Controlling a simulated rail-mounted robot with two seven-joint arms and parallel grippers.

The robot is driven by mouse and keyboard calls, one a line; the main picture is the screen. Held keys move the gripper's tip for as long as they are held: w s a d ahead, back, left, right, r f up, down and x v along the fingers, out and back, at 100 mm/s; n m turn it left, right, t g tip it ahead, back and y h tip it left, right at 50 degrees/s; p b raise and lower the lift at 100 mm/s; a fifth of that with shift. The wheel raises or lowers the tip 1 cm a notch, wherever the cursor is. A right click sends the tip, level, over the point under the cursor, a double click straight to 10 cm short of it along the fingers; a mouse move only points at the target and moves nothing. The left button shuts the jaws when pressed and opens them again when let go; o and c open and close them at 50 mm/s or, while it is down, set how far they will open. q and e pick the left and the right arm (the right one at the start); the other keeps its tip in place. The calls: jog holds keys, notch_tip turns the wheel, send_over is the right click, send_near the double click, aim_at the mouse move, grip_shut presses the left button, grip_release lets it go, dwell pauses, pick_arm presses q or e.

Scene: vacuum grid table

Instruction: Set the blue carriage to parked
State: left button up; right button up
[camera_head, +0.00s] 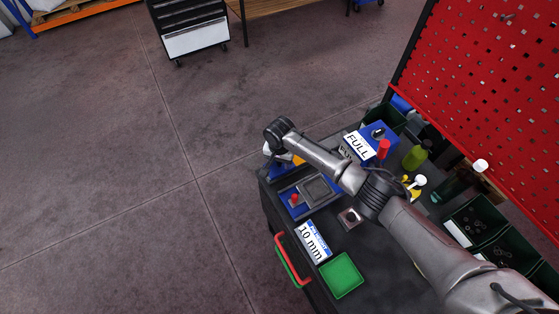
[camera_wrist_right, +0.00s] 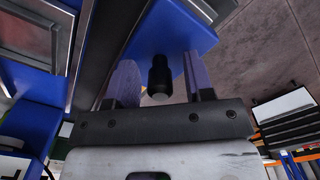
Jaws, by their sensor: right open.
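The blue carriage (camera_wrist_right: 178,32) shows at the top of the right wrist view, with a black knob (camera_wrist_right: 160,75) on it. My right gripper (camera_wrist_right: 159,62) is open, with one finger on each side of the knob. I cannot tell whether either finger touches it. In the head view my right arm reaches across the bench to its far left corner, and its wrist hides most of the gripper and carriage there. A blue unit with a grey framed plate (camera_head: 318,190) and a red knob (camera_head: 294,199) lies beside it. My left gripper is not in view.
A box marked FULL (camera_head: 358,146) stands behind my arm. A 10 mm sign (camera_head: 313,242), a green tray (camera_head: 341,276) and red and green handles (camera_head: 289,262) are at the front. Dark bins (camera_head: 478,219) and a red pegboard (camera_head: 485,85) are right. Open floor lies left.

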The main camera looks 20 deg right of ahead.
jog(key=shift+c, duration=0.2)
grip_shut()
dwell(0.3)
